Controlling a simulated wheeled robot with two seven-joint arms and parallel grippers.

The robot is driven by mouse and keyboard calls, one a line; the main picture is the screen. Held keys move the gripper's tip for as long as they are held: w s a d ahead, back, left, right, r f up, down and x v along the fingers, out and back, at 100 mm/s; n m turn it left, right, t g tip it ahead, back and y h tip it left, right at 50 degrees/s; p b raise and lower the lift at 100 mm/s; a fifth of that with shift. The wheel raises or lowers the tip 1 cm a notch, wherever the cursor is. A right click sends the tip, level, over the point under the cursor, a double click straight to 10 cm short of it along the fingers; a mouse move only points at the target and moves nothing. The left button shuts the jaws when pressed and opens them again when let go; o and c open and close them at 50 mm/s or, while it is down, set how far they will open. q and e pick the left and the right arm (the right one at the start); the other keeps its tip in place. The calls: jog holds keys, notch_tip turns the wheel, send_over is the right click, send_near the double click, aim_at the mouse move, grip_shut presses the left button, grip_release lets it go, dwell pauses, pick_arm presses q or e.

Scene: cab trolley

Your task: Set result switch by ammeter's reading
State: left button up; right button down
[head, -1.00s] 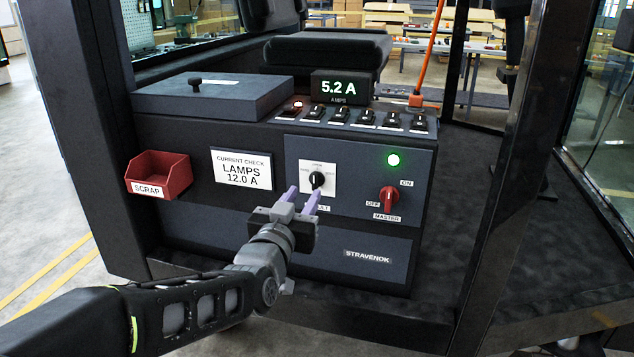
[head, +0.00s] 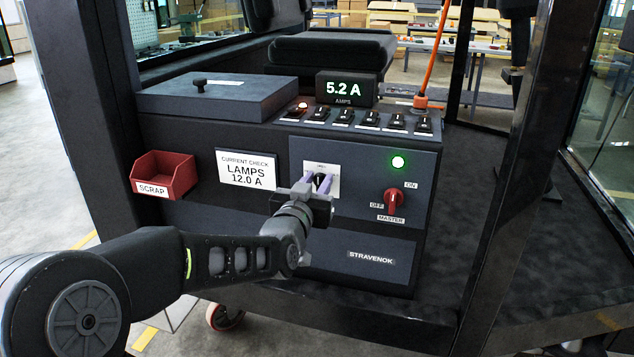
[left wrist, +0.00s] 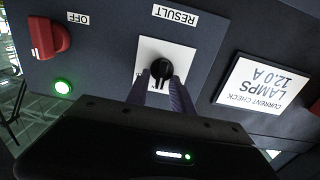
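The result switch (head: 321,181) is a black knob on a white plate, above the RESULT label in the panel. In the left wrist view the knob (left wrist: 162,70) shows upside down, its pointer toward the plate's upper side; small position words are unreadable. My left gripper (head: 317,184) is at the knob, its two purple fingers apart, one on each side; I cannot tell whether they touch it. The ammeter (head: 346,88) reads 5.2 A. The card (head: 246,169) reads CURRENT CHECK, LAMPS 12.0 A. My right gripper is not in view.
A red master knob (head: 393,201) with ON and OFF labels sits right of the switch, under a lit green lamp (head: 398,162). Several rocker switches (head: 367,118) line the top edge; the leftmost glows. A red SCRAP bin (head: 164,175) hangs at left.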

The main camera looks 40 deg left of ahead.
pick_arm(q)
grip_shut()
dwell(0.5)
jog(key=shift+f+n+b, duration=0.15)
jog(key=shift+n+b, duration=0.35)
jog(key=shift+b, duration=0.35)
jog(key=shift+s+a+f+n+b, duration=0.1)
jog(key=shift+a+n+b, duration=0.05)
jog(key=shift+n+b, duration=1.75)
jog(key=shift+s+a+n+b, duration=0.1)
jog(key=shift+a+n+b, duration=0.1)
jog(key=shift+n+b, duration=1.65)
jog(key=shift+a+f+n+b, duration=0.1)
jog(key=shift+a+n+b, duration=0.05)
jog(key=shift+n+b, duration=1.75)
